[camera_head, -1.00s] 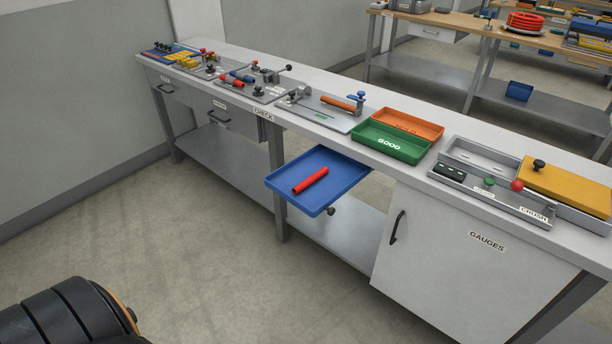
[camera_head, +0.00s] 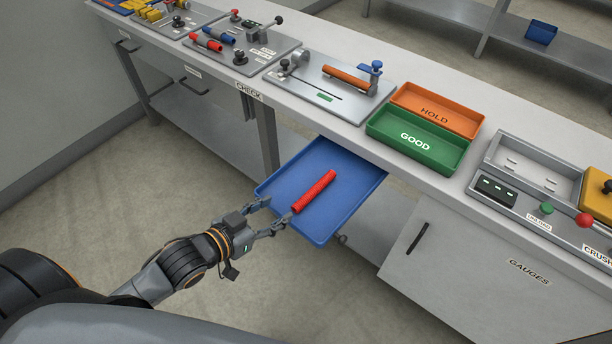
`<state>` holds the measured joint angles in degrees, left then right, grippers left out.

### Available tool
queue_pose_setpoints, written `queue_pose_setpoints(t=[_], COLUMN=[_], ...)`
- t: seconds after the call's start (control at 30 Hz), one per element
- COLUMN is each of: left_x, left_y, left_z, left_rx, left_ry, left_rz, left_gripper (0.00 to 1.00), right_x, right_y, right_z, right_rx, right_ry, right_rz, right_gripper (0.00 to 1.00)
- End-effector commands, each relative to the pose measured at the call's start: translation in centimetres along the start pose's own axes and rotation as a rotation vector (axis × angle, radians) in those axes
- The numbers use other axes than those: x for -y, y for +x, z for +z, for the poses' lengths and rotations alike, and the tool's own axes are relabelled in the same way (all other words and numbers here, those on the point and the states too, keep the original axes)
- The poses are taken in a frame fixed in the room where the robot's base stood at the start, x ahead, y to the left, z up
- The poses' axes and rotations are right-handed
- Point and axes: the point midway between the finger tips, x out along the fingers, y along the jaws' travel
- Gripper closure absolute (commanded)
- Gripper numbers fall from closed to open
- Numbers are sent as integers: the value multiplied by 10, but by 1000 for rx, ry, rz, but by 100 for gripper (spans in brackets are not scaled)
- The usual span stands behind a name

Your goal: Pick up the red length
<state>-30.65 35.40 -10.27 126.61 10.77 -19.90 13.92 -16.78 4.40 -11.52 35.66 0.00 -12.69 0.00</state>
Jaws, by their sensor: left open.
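The red length (camera_head: 314,191) is a short red tube. It lies on the blue tray (camera_head: 334,156), which sticks out from the front of the bench. My left gripper (camera_head: 275,214) is open at the tray's near left edge. Its fingers point toward the near end of the red length, and one fingertip appears close to that end. I cannot tell whether it touches. Nothing is between the fingers. My right gripper is not in view.
The bench top (camera_head: 405,79) runs behind the tray. It carries an orange HOLD tray (camera_head: 440,109), a green GOOD tray (camera_head: 400,145), a fixture with an orange tube (camera_head: 345,77) and a crush station (camera_head: 545,215). A GAUGES cabinet (camera_head: 450,250) stands right of the tray.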

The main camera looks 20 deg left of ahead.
Motion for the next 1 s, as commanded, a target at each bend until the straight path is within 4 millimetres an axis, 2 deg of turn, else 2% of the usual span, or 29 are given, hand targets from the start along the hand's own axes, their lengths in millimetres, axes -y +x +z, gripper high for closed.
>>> queue_pose_setpoints(t=[0.27, 0.4, 0.67, 0.9, 1.0], left_x=[1, 1, -1, -5, -5], left_y=[50, 72, 91, 126, 133], left_z=[-2, -1, -2, -3, -3], left_rx=[-5, -2, -2, -3, -2], left_ry=[0, 0, -1, 0, 1], left_rz=[-2, -2, -2, -1, -1], left_gripper=[50, 50, 50, 50, 50], right_x=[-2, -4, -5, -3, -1], right_y=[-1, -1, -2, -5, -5], right_z=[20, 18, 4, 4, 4], right_rx=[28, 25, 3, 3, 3], right_ry=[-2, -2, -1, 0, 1], right_rz=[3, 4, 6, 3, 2], right_gripper=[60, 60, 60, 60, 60])
